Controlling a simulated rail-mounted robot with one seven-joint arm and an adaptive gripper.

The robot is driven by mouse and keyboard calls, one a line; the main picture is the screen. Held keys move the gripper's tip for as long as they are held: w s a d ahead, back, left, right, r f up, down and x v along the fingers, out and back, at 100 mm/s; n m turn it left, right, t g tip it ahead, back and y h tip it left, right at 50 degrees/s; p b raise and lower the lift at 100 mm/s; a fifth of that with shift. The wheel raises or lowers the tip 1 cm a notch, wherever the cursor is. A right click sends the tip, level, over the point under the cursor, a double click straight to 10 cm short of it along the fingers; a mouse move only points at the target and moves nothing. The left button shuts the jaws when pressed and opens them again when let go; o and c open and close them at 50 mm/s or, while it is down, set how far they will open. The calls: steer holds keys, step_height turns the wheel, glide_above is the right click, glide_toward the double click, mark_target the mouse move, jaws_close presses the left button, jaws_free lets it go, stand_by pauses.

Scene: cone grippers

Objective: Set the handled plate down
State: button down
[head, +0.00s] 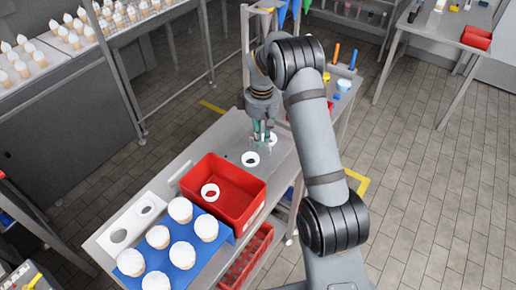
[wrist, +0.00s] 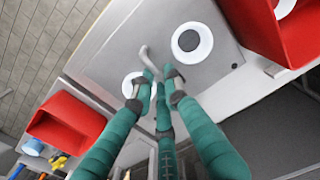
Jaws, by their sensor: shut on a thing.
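My gripper (head: 263,140), with green fingers, is low over the metal counter in the head view. In the wrist view its fingertips (wrist: 161,76) are drawn together around a small grey curved handle (wrist: 148,57), which sticks out past them. A white ring-shaped piece (wrist: 131,88) shows at the fingertips and is partly hidden by a finger. I take these as the handled plate, but cannot tell how they join or whether it touches the counter. A second white ring (head: 250,158) lies flat on the counter, apart from my gripper.
A red bin (head: 250,205) holding a white ring (head: 210,186) stands left of my gripper. Beyond it are a blue tray (head: 213,252) with several white-topped cones and a white holed board (head: 120,220). Bare counter (head: 215,140) lies around my gripper.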

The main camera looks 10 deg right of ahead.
mark_target(261, 149)
steer(key=shift+f+p, duration=0.6)
steer(key=shift+f, duration=2.2)
steer(key=shift+f, duration=0.15)
steer(key=c, duration=1.7)
jaws_free()
steer(key=shift+c, duration=0.2)
step_height(261, 149, up, 12)
steer(key=shift+r+b, duration=0.15)
steer(key=shift+b, duration=0.7)
